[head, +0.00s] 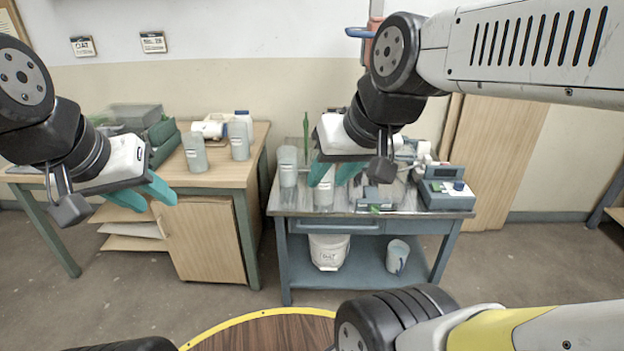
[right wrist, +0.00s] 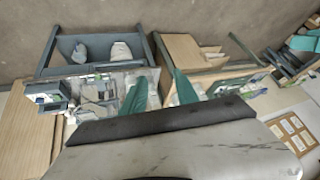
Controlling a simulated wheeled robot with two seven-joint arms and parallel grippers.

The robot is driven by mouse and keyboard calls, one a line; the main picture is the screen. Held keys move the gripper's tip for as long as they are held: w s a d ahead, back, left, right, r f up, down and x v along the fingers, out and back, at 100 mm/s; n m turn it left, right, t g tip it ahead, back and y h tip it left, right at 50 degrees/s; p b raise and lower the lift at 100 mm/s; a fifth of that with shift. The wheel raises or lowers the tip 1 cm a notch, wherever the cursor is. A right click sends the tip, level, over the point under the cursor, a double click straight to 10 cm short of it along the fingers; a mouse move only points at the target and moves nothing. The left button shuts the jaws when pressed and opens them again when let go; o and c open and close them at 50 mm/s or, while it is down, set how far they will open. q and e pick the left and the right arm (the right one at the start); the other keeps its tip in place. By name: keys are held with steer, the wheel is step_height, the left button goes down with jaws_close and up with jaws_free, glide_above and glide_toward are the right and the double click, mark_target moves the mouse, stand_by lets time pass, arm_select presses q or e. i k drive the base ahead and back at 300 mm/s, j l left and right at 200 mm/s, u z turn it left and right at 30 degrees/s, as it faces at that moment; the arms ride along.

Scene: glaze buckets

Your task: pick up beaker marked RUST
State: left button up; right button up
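Several translucent beakers with small white labels stand on the two benches; the lettering is too small to read, so I cannot tell which is RUST. On the steel-topped bench, one beaker (head: 288,168) stands at the left corner and another beaker (head: 324,193) at the front edge, partly behind my right gripper. My left gripper (head: 146,197) is open and empty, in front of the wooden bench.
A blue-grey device (head: 446,194) sits at the right end of the steel-topped bench (head: 300,202). A white bucket (head: 328,252) and a smaller pail (head: 397,256) stand on its lower shelf. A round wooden table (head: 265,332) with a yellow rim is close in front.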

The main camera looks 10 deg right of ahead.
mark_target(322, 195)
steer(key=i+j+z, duration=0.2)
steer(key=i, duration=0.2)
steer(key=i+j+z, duration=0.2)
steer(key=i, duration=0.2)
steer(key=i+j+z, duration=0.15)
steer(key=i, duration=0.25)
